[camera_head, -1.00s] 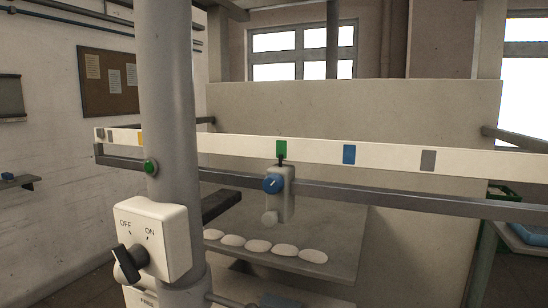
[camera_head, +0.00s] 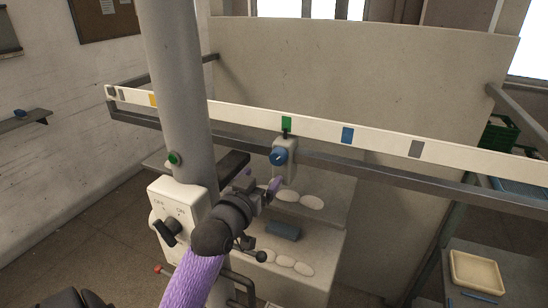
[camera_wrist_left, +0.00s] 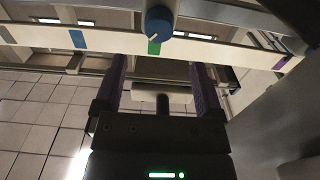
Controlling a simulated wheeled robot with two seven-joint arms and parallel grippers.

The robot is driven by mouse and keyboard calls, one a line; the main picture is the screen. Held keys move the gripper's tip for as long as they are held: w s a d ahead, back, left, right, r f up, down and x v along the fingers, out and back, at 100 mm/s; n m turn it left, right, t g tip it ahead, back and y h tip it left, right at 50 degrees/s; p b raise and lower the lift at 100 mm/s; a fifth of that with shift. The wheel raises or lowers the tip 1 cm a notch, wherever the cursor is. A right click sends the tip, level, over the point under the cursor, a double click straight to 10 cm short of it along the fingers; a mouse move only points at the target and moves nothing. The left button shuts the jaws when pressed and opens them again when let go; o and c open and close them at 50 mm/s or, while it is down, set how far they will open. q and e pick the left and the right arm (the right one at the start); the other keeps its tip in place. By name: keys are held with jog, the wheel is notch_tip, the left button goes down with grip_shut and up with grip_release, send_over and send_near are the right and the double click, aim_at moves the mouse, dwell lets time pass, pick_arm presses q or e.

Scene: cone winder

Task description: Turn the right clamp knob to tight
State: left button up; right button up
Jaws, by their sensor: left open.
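A blue clamp knob (camera_head: 278,156) with a pale pointer line sits on the front of a pale clamp body (camera_head: 289,172), which hangs on the grey rail just below a green mark. It is the only clamp I see. My left gripper (camera_head: 273,188) is open just below and in front of the knob and partly overlaps the clamp's lower part. In the left wrist view the knob (camera_wrist_left: 159,21) lies beyond the purple fingertips of the open gripper (camera_wrist_left: 160,64), roughly centred between them and apart from them. My right gripper is not in view.
A white scale strip (camera_head: 380,142) with coloured marks runs above the grey rail (camera_head: 400,175). A thick grey column (camera_head: 182,90) with an OFF/ON switch box (camera_head: 181,203) stands left of the clamp. Pale oval pieces (camera_head: 312,202) lie on shelves below. A cream tray (camera_head: 476,272) stands at right.

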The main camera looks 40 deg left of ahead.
aim_at(276, 161)
pick_arm(q)
jog(key=p+x, duration=0.1)
jog(key=x, duration=0.6)
jog(key=shift+w+f, duration=0.1)
jog(key=shift+w, duration=0.05)
grip_shut()
